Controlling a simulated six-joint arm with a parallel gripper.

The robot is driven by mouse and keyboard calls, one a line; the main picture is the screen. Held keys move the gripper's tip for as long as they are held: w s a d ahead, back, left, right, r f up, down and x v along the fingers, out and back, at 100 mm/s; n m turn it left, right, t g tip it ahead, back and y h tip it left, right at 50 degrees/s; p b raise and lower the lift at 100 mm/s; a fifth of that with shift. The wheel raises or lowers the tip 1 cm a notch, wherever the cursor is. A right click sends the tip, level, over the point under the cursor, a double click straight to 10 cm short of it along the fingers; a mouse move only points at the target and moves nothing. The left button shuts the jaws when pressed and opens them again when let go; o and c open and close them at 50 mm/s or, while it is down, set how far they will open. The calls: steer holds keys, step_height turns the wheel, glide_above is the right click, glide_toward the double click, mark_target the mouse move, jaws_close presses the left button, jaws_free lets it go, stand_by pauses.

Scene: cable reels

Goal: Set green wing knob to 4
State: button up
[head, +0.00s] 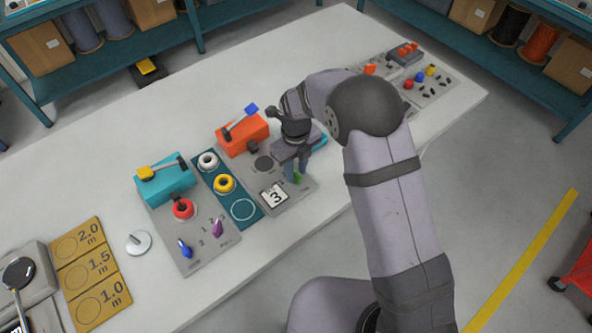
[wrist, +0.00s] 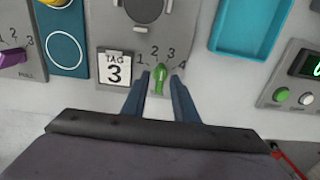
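The green wing knob (wrist: 160,73) sits on a grey panel (wrist: 205,20) in the wrist view, with the numbers 1 to 4 in an arc above it. Its wing stands roughly upright in the picture, between 2 and 3; I cannot tell exactly which number it points at. My gripper (wrist: 161,79) is open, with one blue-grey finger on each side of the knob and a visible gap on both sides. In the head view my gripper (head: 294,176) is low over the panel, and only a bit of the green knob (head: 297,179) shows beside the fingers.
A white tag card reading 3 (wrist: 115,68) is left of the knob. A purple knob (wrist: 14,57) is further left, and a teal tray (wrist: 248,28) lies to the right. A panel with a display and green and white buttons (wrist: 294,98) is at far right.

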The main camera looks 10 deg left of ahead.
mark_target(296, 173)
step_height(296, 173, up, 6)
steer(key=p, duration=0.4)
steer(key=shift+r, duration=0.15)
steer(key=shift+c, duration=0.6)
